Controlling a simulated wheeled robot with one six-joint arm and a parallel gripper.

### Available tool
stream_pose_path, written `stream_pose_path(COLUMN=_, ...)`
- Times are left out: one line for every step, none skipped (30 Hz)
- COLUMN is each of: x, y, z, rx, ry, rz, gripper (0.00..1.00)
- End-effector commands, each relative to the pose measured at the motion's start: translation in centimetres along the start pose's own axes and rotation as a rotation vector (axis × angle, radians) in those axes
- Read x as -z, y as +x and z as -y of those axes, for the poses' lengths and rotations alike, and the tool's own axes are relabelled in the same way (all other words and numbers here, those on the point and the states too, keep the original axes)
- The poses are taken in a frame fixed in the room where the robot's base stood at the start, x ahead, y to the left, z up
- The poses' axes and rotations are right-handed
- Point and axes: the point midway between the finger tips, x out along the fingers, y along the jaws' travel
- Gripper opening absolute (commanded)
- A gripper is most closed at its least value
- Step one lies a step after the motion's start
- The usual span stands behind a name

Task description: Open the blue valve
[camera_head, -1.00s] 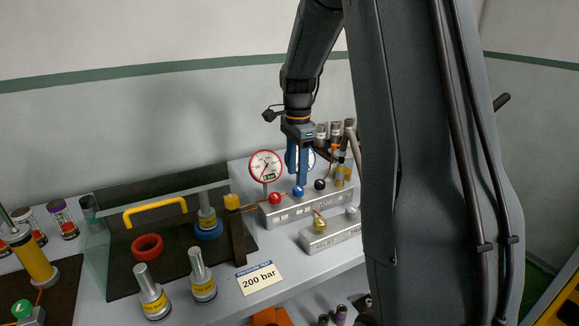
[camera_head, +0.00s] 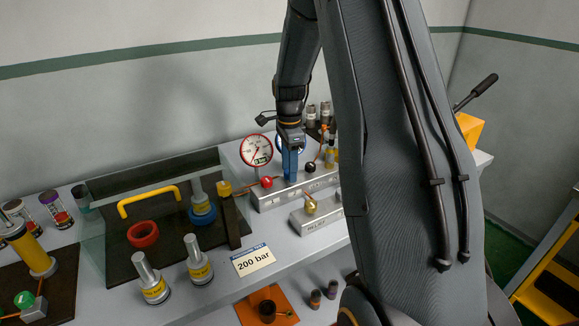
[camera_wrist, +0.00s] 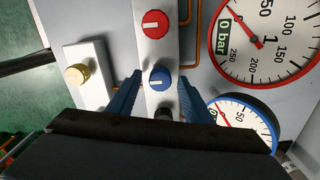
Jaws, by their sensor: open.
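The blue valve knob (camera_wrist: 160,79) shows in the wrist view, round with a pale mark across its face. My gripper (camera_wrist: 160,90) is open, with one blue finger on each side of the knob; I cannot tell whether they touch it. In the head view my gripper (camera_head: 290,172) points down at the metal manifold block (camera_head: 285,194), and its fingers hide the blue knob. The red knob (camera_head: 267,182) is left of the fingers and the black knob (camera_head: 310,167) is right of them. The red knob also shows in the wrist view (camera_wrist: 155,24).
A red-rimmed gauge (camera_head: 256,150) stands behind the block, and a blue-rimmed gauge (camera_wrist: 245,122) is close to my gripper. A smaller block with a brass knob (camera_head: 311,207) sits in front. A clear shield (camera_head: 93,228) and a "200 bar" card (camera_head: 254,261) are left.

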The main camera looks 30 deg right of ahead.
Motion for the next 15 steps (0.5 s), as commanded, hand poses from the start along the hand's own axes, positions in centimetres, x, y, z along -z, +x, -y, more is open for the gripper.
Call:
stream_pose_path(x=0.03, y=0.0, z=0.0, rx=0.0, ry=0.0, rz=0.0, gripper=0.46)
stream_pose_path(x=0.03, y=0.0, z=0.0, rx=0.0, ry=0.0, rz=0.0, gripper=0.46)
stream_pose_path(x=0.03, y=0.0, z=0.0, rx=0.0, ry=0.0, rz=0.0, gripper=0.46)
stream_pose_path(x=0.03, y=0.0, z=-0.01, rx=0.0, ry=0.0, rz=0.0, gripper=0.41)
stream_pose_path(x=0.03, y=0.0, z=-0.01, rx=0.0, ry=0.0, rz=0.0, gripper=0.36)
stream_pose_path(x=0.03, y=-0.01, z=-0.01, rx=0.0, ry=0.0, rz=0.0, gripper=0.29)
stream_pose_path(x=0.03, y=-0.01, z=-0.01, rx=0.0, ry=0.0, rz=0.0, gripper=0.24)
stream_pose_path(x=0.03, y=-0.01, z=-0.01, rx=0.0, ry=0.0, rz=0.0, gripper=0.19)
stream_pose_path(x=0.02, y=-0.01, z=-0.01, rx=0.0, ry=0.0, rz=0.0, gripper=0.12)
stream_pose_path(x=0.02, y=-0.02, z=-0.01, rx=0.0, ry=0.0, rz=0.0, gripper=0.07)
stream_pose_path(x=0.02, y=-0.02, z=-0.01, rx=0.0, ry=0.0, rz=0.0, gripper=0.05)
stream_pose_path(x=0.02, y=-0.02, z=-0.02, rx=0.0, ry=0.0, rz=0.0, gripper=0.05)
stream_pose_path(x=0.02, y=-0.02, z=-0.02, rx=0.0, ry=-0.001, rz=0.0, gripper=0.05)
stream_pose_path(x=0.02, y=-0.02, z=-0.02, rx=0.0, ry=-0.002, rz=0.0, gripper=0.05)
stream_pose_path(x=0.02, y=-0.03, z=-0.02, rx=0.0, ry=-0.005, rz=0.0, gripper=0.05)
